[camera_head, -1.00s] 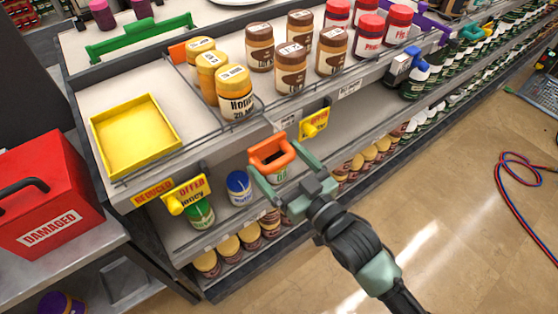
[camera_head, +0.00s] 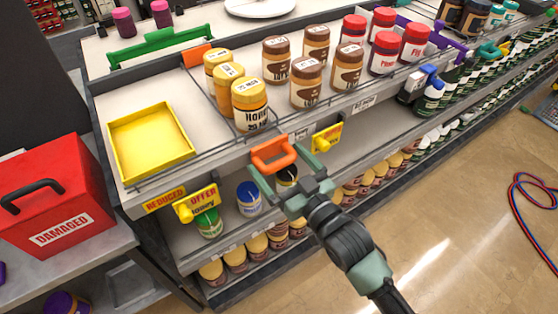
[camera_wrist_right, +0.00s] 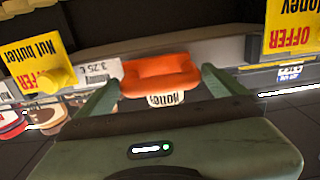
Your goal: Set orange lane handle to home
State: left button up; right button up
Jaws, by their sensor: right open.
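The orange lane handle (camera_head: 272,153) is a loop-shaped pull on the front edge of the top shelf, below the honey jars (camera_head: 249,104). My right gripper (camera_head: 280,165) is open, with one finger on each side of the handle. In the right wrist view the orange handle (camera_wrist_right: 160,75) lies ahead between the two green fingers (camera_wrist_right: 158,90). I cannot tell whether the fingers touch it. An orange piece (camera_head: 198,54) sits at the back of the same lane. My left gripper is not in view.
A yellow tray (camera_head: 150,145) lies on the shelf to the left. Yellow offer tags (camera_head: 326,138) stick out along the shelf front on both sides. Brown-lidded jars (camera_head: 307,83) stand right of the honey. A red damaged box (camera_head: 52,196) stands at left.

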jog(key=b+v, duration=0.1)
jog(key=v, duration=0.6)
jog(key=shift+s, duration=0.15)
jog(key=w+d+f+m+g+h, duration=0.1)
jog(key=d+f+h, duration=0.25)
jog(key=f, duration=0.85)
jog(key=w+d+f+m+g+h, duration=0.15)
jog(key=d+f, duration=0.25)
jog(key=f, duration=0.7)
jog(key=s+d+f+g+h, duration=0.2)
jog(key=s+d+f, duration=0.15)
jog(key=f, duration=0.45)
jog(key=s+d+f+g+h, duration=0.1)
jog(key=s+d+f, duration=0.25)
jog(key=f, duration=0.55)
jog(key=s+d+f+g+h, duration=0.1)
jog(key=s+d+f+g, duration=0.1)
jog(key=s+f, duration=0.4)
jog(key=s+d+f+m+g, duration=0.1)
jog(key=s+f, duration=0.5)
jog(key=s, duration=0.9)
jog(key=s+d+f+m+g+h, duration=0.1)
jog(key=s+d+f+g, duration=0.3)
jog(key=s+f, duration=0.3)
jog(key=s+g, duration=0.1)
jog(key=s, duration=0.3)
jog(key=shift+h, duration=0.3)
jog(key=shift+d, duration=0.1)
